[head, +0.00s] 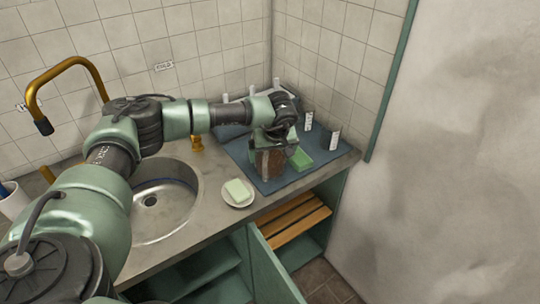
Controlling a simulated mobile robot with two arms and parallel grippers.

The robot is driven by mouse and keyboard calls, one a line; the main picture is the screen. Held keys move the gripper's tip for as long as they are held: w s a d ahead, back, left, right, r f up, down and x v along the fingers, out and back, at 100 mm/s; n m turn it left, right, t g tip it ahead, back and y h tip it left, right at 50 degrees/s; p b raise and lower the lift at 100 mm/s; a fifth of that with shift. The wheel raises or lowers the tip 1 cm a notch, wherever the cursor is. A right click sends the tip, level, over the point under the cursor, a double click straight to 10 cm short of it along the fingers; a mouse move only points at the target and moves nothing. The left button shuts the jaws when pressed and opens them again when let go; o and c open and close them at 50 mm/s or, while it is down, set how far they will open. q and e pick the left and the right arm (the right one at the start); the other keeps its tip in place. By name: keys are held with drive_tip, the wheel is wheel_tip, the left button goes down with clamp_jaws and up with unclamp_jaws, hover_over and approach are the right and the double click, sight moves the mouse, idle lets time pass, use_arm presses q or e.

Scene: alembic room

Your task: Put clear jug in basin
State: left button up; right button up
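The basin (180,213) is a round steel sink set in the counter, left of centre, partly covered by my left arm. My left gripper (273,143) is over the blue mat (242,152) at the right end of the counter. A dark brownish vessel (269,164) stands on the mat directly below the gripper. I cannot tell whether it is the clear jug, nor whether the gripper touches it. The fingers are too small and overlapped to show open or shut. My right gripper is not in view.
A saucer with a pale green soap bar (237,190) sits between basin and mat. A brass faucet (70,64) arches at the left. A wall closes the right side.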

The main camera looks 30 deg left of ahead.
use_arm(q)
drive_tip(key=c, duration=1.5)
drive_tip(key=shift+w+r, duration=0.1)
drive_tip(key=shift+c, duration=0.3)
drive_tip(key=shift+r, duration=0.15)
